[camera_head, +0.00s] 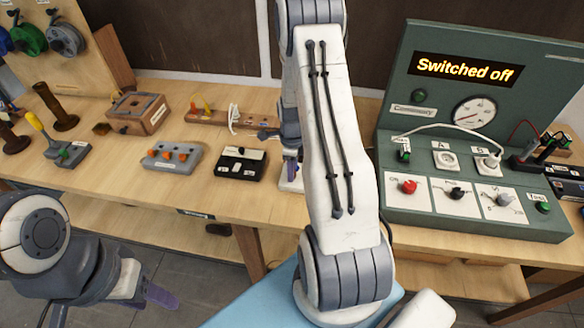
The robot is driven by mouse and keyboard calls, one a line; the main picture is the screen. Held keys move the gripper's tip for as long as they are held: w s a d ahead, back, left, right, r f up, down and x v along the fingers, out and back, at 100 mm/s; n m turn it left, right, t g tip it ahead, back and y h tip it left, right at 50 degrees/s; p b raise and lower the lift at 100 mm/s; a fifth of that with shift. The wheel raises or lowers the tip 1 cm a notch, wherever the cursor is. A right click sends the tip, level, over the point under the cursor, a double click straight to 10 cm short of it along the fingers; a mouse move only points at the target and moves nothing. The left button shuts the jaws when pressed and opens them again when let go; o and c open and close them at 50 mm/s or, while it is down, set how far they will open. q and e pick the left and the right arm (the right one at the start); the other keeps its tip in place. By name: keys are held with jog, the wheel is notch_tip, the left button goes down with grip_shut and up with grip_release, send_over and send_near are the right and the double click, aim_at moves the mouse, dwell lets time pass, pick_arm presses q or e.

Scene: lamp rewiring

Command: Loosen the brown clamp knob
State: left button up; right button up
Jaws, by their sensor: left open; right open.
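A grey terminal block (172,156) with several small orange-brown knobs on top sits on the bench left of centre. I cannot tell which knob is the brown clamp knob. My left gripper (152,295) is at the lower left, in front of and below the bench edge, empty and away from the block. My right arm rises through the middle of the view. My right gripper (290,170) shows partly beside it, above the bench to the right of the black box. It is open, and much of it is hidden behind the arm.
A black box (240,164) with a white part on top stands right of the block. A wooden box (141,112) and a yellow-handled screwdriver (36,122) are further left. A green test panel (480,100) reading "Switched off" stands at the right. My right arm hides the bench middle.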

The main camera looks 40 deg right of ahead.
grip_shut()
